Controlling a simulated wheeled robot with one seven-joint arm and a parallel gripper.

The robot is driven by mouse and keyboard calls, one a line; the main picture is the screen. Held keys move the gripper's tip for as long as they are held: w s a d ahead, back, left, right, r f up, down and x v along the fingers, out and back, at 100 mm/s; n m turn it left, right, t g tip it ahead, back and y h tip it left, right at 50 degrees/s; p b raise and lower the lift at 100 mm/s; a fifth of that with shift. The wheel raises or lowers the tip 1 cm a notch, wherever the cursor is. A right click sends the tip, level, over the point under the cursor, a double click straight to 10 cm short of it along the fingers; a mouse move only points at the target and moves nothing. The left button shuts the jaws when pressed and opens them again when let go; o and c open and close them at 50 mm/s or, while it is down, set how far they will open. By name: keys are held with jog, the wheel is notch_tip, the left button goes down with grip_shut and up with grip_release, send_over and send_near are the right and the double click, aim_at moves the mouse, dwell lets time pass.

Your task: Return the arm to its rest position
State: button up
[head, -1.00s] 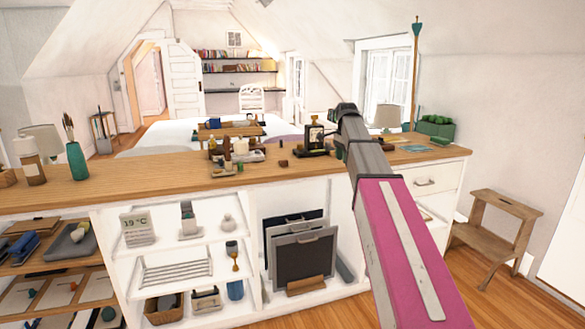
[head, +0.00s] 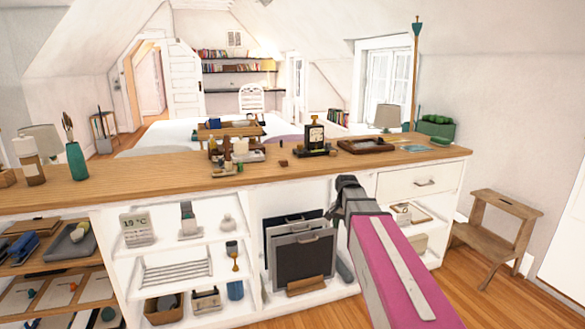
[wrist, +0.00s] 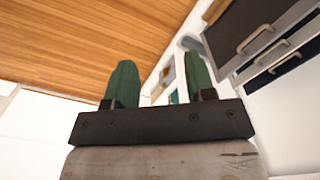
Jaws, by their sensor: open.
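My arm, with a pink and grey link, reaches in from the lower right of the head view. Its wrist end is in front of the white cabinet (head: 325,190), below the wooden countertop (head: 130,187). My gripper shows in the wrist view (wrist: 162,85) with two green fingers apart and nothing between them. Beyond the fingers are the wood floor (wrist: 80,40) and the cabinet side. In the head view the fingers are hidden behind the wrist.
Dark panels (head: 303,257) stand in the cabinet opening near the arm. A wooden step stool (head: 497,235) stands right. Floor between stool and cabinet is clear.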

jog(key=s+f+n, duration=0.7)
jog(key=s+f, duration=0.7)
jog(key=s, duration=0.2)
jog(key=shift+s+a+f, duration=0.25)
jog(key=shift+s+f, duration=0.15)
